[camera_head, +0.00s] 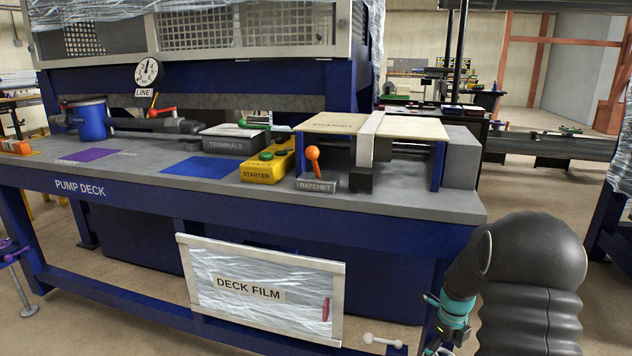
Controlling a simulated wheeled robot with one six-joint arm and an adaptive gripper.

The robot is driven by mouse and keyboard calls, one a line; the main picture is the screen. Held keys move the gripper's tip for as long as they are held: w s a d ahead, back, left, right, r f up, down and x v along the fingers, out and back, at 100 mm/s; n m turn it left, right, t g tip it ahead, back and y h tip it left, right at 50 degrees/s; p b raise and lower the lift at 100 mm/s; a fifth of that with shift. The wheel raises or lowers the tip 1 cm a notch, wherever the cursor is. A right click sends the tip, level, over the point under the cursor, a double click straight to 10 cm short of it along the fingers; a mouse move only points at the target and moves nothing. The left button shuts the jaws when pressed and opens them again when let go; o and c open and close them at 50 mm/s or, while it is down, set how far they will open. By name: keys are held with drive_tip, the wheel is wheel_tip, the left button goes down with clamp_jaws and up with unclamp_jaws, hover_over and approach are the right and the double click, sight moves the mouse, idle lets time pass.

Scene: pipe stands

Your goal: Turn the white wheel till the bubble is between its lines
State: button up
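I cannot make out a white wheel or a bubble with lines anywhere in this view. A small pale bar with rounded ends (382,341) shows at the bottom edge, below the deck; I cannot tell what it belongs to. My dark arm fills the lower right, with a teal band and cables near the bottom edge. My gripper is not clearly in view; the arm runs down out of the frame there.
A blue pump deck (250,222) spans the view, carrying a yellow starter box (268,168), a ratchet block with orange knob (316,184), a terminals box (232,142) and a blue cylinder (92,120). A film panel (262,291) hangs below. A dial (146,73) stands behind. Floor shows at right.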

drive_tip(key=shift+f+b, duration=0.65)
drive_tip(key=shift+f, duration=0.45)
drive_tip(key=c, duration=1)
drive_tip(key=shift+c, duration=0.4)
drive_tip(key=shift+s, duration=0.1)
drive_tip(key=shift+o, duration=0.7)
drive_tip(key=shift+f, duration=0.15)
